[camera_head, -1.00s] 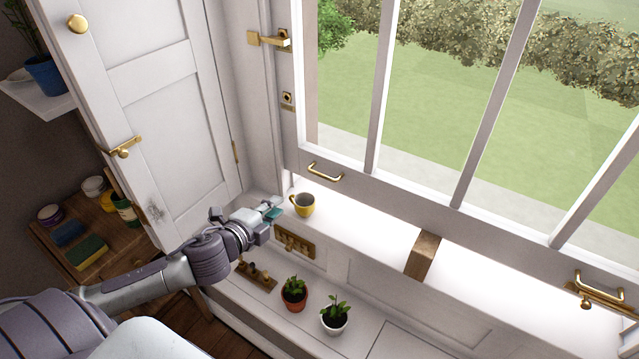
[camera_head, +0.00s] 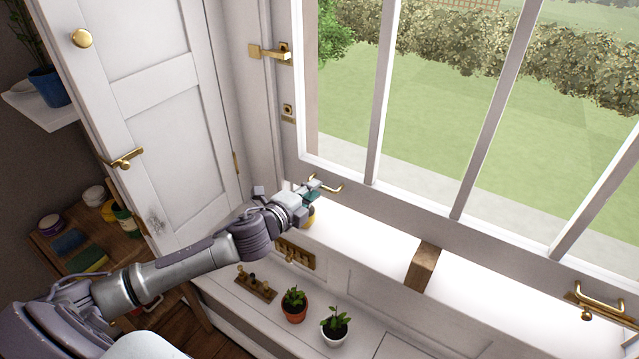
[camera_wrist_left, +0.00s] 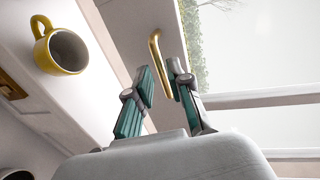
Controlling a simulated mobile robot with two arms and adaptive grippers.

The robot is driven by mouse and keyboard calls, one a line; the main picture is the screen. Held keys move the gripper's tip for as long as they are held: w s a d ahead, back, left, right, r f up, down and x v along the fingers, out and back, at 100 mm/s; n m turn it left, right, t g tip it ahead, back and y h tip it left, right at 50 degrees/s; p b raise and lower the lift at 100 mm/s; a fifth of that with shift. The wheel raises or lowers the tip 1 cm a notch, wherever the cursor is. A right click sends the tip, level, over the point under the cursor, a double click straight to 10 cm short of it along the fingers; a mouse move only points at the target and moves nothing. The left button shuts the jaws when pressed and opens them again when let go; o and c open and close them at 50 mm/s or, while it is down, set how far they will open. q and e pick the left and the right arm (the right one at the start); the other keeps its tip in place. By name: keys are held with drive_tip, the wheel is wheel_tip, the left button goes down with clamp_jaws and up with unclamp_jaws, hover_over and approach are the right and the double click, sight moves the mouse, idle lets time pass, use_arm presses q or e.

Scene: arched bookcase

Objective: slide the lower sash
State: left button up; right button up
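The lower sash (camera_head: 400,203) is a white frame with tall panes. It stands raised above the sill, with a bright gap below it. A brass pull handle (camera_head: 328,188) is on the left of its bottom rail, and another (camera_head: 600,300) is on the right. My left gripper (camera_head: 315,187) is at the left handle. In the left wrist view its teal-padded fingers (camera_wrist_left: 163,80) are apart, and the brass handle (camera_wrist_left: 155,52) reaches toward the gap between them. I cannot tell whether they touch it. My right gripper is not in view.
A wooden block (camera_head: 422,268) stands upright under the sash. A yellow mug (camera_wrist_left: 67,52) sits on the sill, mostly hidden behind my left gripper in the head view. Two potted plants (camera_head: 295,308) (camera_head: 335,324) stand on the lower ledge. A brass latch (camera_head: 585,312) is near the right handle.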

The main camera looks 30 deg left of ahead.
use_arm(q)
drive_tip(key=shift+x, duration=1.8)
clamp_jaws()
